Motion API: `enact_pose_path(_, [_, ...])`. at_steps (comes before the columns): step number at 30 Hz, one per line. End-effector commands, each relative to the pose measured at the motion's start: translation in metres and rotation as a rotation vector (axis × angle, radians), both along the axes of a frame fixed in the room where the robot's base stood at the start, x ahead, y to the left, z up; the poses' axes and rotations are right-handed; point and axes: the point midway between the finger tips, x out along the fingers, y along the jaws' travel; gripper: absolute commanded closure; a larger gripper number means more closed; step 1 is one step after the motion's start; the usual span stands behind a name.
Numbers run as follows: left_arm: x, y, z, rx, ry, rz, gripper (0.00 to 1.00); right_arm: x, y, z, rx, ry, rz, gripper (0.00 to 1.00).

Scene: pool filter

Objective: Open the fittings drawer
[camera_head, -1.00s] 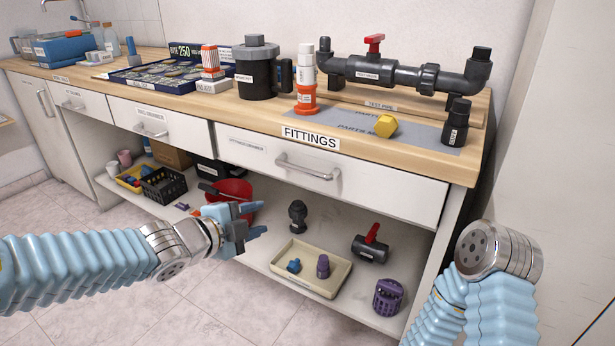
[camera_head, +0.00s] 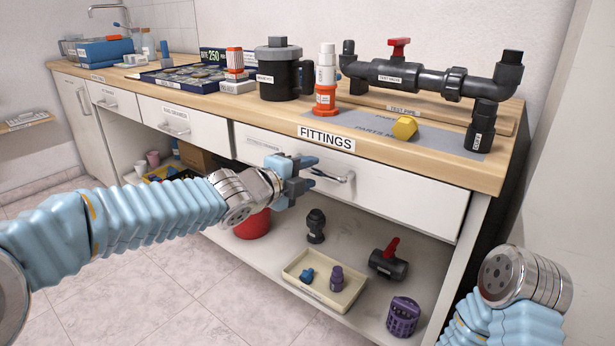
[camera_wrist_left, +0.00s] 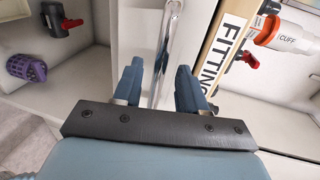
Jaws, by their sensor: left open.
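The fittings drawer (camera_head: 400,198) is a white front below the wooden counter edge, under the FITTINGS label (camera_head: 327,139). It looks shut. Its metal bar handle (camera_head: 343,185) is partly hidden behind my left gripper (camera_head: 302,176). In the left wrist view the handle (camera_wrist_left: 168,50) runs between the two blue fingers of my left gripper (camera_wrist_left: 158,85), which are apart and not closed on it. My right arm shows at the lower right, but its gripper is out of view.
A low shelf below holds a cream tray (camera_head: 303,288) with small fittings, a red-handled valve (camera_head: 388,262), a purple basket (camera_head: 403,316) and a red bucket (camera_head: 252,224). The counter above carries a test pipe (camera_head: 430,78) and a yellow hex part (camera_head: 404,127). Floor in front is clear.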

Motion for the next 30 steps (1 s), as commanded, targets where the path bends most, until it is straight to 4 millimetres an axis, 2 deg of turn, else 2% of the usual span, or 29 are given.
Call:
enact_pose_path(11, [0.0055,-0.0039,-0.0014,0.000,0.000,0.001,0.58,0.0001,-0.0004,-0.0005,-0.001,0.001,-0.001,0.57])
enact_pose_path(19, [0.0053,-0.0038,-0.0016,0.000,0.001,0.001,1.00,0.0001,-0.0004,-0.0005,-0.001,0.001,-0.001,0.57])
enact_pose_path(30, [0.0049,-0.0033,-0.0018,0.000,0.001,0.001,1.00,0.0001,-0.0003,-0.0007,-0.001,0.001,-0.001,0.57])
